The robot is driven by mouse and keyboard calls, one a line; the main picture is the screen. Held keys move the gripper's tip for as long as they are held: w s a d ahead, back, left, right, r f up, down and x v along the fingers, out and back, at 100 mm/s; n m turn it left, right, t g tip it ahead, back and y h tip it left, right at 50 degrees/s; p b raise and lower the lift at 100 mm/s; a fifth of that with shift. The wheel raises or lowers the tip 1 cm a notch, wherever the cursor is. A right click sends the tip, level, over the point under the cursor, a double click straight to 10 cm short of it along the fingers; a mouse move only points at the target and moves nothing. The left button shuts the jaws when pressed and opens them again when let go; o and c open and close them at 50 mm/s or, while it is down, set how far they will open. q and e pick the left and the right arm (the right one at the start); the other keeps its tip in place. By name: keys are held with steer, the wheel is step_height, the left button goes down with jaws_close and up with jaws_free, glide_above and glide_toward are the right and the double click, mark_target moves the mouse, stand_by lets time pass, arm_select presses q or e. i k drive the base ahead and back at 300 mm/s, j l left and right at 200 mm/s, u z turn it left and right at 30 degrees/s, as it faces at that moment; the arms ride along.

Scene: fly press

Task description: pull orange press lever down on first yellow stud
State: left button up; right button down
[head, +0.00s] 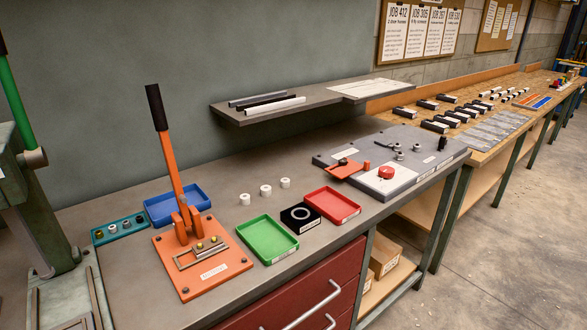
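The orange press (213,277) stands on the grey bench at the left. Its orange lever (170,155), with a black grip (156,107), points up and leans slightly left. Neither of my grippers is in view.
A blue tray (178,203) and teal holder (118,228) lie behind the press. Green tray (267,240), black block (300,217) and red tray (333,205) lie to its right. A large green machine (38,215) with a green handle (14,95) stands left.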

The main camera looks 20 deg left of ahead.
mark_target(153, 92)
steer(key=u, duration=1.2)
